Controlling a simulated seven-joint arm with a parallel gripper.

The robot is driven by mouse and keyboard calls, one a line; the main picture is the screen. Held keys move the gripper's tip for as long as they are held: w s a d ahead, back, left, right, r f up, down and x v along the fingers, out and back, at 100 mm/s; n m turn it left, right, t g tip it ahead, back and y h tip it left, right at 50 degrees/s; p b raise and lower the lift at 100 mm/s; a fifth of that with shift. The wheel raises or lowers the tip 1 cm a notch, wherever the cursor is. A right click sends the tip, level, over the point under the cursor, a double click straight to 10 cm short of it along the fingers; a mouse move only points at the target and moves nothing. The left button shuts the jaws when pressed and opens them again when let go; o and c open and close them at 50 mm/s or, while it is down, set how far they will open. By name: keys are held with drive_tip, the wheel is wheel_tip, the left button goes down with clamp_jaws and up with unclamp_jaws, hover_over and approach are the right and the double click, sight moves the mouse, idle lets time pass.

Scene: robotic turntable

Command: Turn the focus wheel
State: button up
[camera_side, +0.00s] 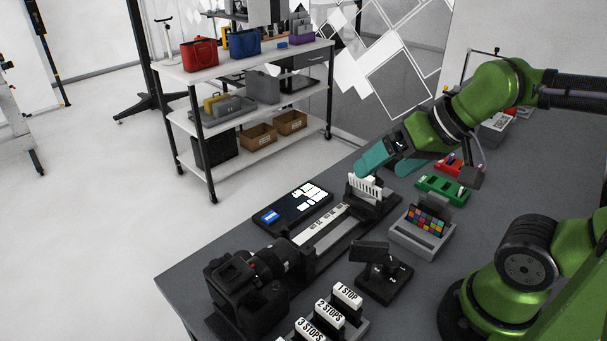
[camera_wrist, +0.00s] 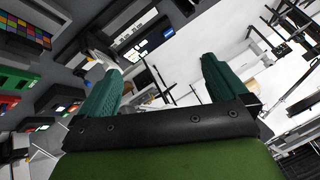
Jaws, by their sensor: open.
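A black camera (camera_side: 243,295) stands at the front left of the dark table, its lens (camera_side: 277,263) pointing along a rail toward the back. I cannot make out a separate focus wheel; the lens has ring-like bands, too small to read. My gripper (camera_side: 375,160) has teal fingers and hangs above the back of the table, near the far end of the rail and well away from the camera. In the wrist view its two fingers (camera_wrist: 160,68) are apart with nothing between them.
A white comb-like target (camera_side: 365,186) stands at the rail's far end. A lit tablet (camera_side: 293,204) lies left of the rail, also in the wrist view (camera_wrist: 142,45). Right of it are a colour chart (camera_side: 427,219), a black stand (camera_side: 383,272) and labelled stop blocks (camera_side: 330,314).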

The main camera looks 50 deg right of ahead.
drive_tip(key=shift+c, duration=0.2)
drive_tip(key=shift+f, duration=0.1)
drive_tip(key=shift+c, duration=1.1)
drive_tip(key=shift+w+a+f+g, duration=0.35)
drive_tip(key=shift+w+f+g, duration=0.3)
drive_tip(key=shift+f, duration=0.15)
drive_tip(key=c, duration=0.4)
drive_tip(key=shift+o, duration=0.2)
drive_tip(key=w+a+f+n+g, duration=0.1)
drive_tip(key=w+a+g, duration=0.15)
drive_tip(key=w, duration=0.45)
drive_tip(key=w+a+n+g, duration=0.15)
drive_tip(key=w+a, duration=0.25)
drive_tip(key=w, duration=0.4)
drive_tip(key=m+g, duration=0.2)
drive_tip(key=g, duration=0.3)
approach(241, 255)
drive_tip(key=w+d+r, duration=0.2)
drive_tip(key=w+r, duration=0.1)
drive_tip(key=r, duration=0.1)
drive_tip(key=shift+r+m, duration=1.05)
drive_tip(key=shift+r, duration=0.4)
drive_tip(key=shift+g, duration=0.45)
drive_tip(key=x, duration=1.1)
drive_tip(key=a+x, duration=0.1)
drive_tip(key=x, duration=0.4)
drive_tip(key=shift+s+f, duration=0.15)
